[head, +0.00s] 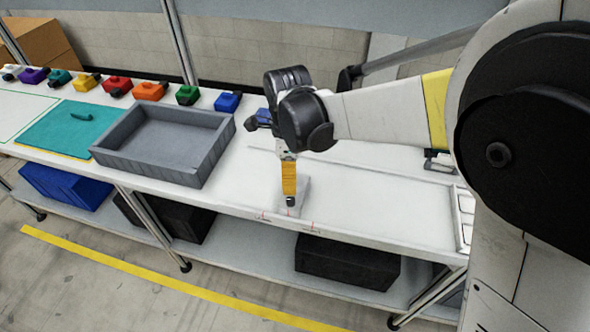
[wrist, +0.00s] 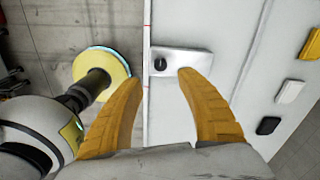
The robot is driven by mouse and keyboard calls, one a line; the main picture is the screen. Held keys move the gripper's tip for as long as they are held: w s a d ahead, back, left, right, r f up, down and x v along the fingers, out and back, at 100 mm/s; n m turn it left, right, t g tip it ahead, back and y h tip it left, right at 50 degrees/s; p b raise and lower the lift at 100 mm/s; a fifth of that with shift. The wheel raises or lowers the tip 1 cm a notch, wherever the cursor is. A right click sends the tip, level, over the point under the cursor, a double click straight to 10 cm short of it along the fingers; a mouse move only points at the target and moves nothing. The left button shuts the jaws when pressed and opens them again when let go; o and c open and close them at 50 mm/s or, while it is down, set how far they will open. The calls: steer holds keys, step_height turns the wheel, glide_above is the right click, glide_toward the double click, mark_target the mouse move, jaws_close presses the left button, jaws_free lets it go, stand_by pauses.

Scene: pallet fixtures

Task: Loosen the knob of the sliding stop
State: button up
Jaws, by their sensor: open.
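The sliding stop is a pale block on the white bench, seen at the front edge in the head view (head: 304,190) and past the fingertips in the wrist view (wrist: 190,62). Its knob (wrist: 160,62) is small and dark, at the end of the block near the bench edge. My gripper (wrist: 161,76) has its two orange fingers spread apart, with the knob just beyond and between the tips in the wrist view. In the head view, my gripper (head: 289,193) points down over the stop, its tips close to the knob. Contact cannot be told.
Red marks (head: 312,225) line the bench's front edge. A grey tray (head: 112,157) and a teal mat (head: 65,130) lie to the left. Several coloured blocks, including a blue one (head: 228,101), stand along the back. The bench surface (head: 375,205) right of the stop is clear.

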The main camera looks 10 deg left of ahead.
mark_target(290, 200)
step_height(290, 200, down, 9)
steer(key=b, duration=0.3)
steer(key=shift+f, duration=0.1)
jaws_close()
